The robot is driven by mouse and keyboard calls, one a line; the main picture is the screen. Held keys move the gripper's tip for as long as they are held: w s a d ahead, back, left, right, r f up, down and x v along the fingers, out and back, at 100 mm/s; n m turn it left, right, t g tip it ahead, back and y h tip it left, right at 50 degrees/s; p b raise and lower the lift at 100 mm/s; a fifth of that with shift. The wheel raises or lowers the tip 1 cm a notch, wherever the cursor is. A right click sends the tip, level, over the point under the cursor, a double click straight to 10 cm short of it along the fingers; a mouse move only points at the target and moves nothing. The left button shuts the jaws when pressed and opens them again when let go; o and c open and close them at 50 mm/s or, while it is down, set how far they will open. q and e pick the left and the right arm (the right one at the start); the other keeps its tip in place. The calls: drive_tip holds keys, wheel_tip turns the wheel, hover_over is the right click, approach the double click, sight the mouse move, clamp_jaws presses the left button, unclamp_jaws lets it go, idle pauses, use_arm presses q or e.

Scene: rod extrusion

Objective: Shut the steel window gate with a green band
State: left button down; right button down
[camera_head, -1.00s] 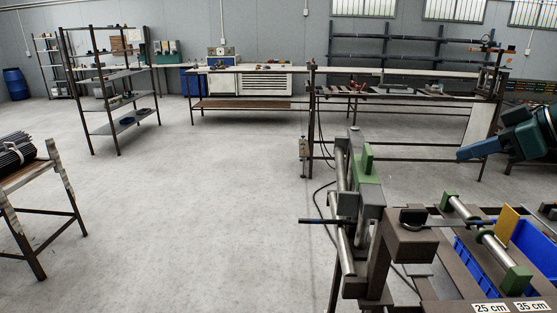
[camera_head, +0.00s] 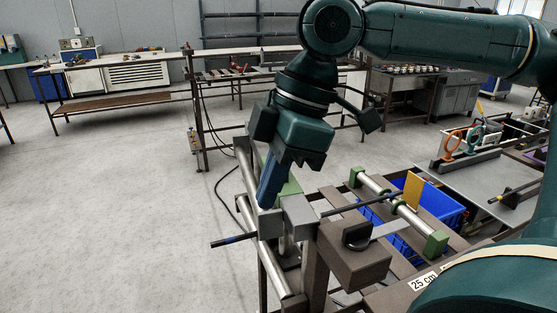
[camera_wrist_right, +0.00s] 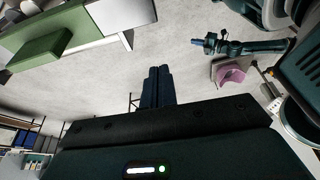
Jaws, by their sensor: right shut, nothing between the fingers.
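The steel window gate with its green band (camera_head: 290,187) stands on the rod frame, just right of my right gripper's fingers. The gripper and wrist hide part of it, and I cannot tell how far open it is. In the right wrist view, a green block on a pale steel plate (camera_wrist_right: 45,50) shows at the upper left. My right gripper (camera_head: 266,202) points down beside the gate; its blue fingers are together and empty. They also show in the wrist view (camera_wrist_right: 157,72), apart from the green block. I cannot tell whether they touch the gate. My left gripper is not in view.
A dark rod (camera_head: 232,240) with a blue end sticks out left of the frame. A clamp block with a black knob (camera_head: 356,233) stands in front. Blue bins (camera_head: 440,207) and green-ended rollers (camera_head: 400,208) are at the right. The floor at left is clear.

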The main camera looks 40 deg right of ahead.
sight(314, 218)
drive_tip(key=x, duration=0.5)
drive_tip(key=shift+d+f, duration=0.1)
drive_tip(key=shift+f, duration=0.1)
drive_tip(key=d, duration=0.1)
drive_tip(key=s+d, duration=0.1)
drive_tip(key=d, duration=0.1)
drive_tip(key=shift+r, duration=0.15)
drive_tip(key=shift+s+d+p, duration=0.1)
drive_tip(key=shift+d+p, duration=0.15)
drive_tip(key=shift+p, duration=0.05)
drive_tip(key=shift+n, duration=0.5)
drive_tip(key=d, duration=0.2)
drive_tip(key=s+d, duration=0.1)
drive_tip(key=d, duration=0.1)
drive_tip(key=shift+s, duration=0.1)
drive_tip(key=shift+s+d, duration=0.2)
drive_tip(key=shift+d, duration=0.05)
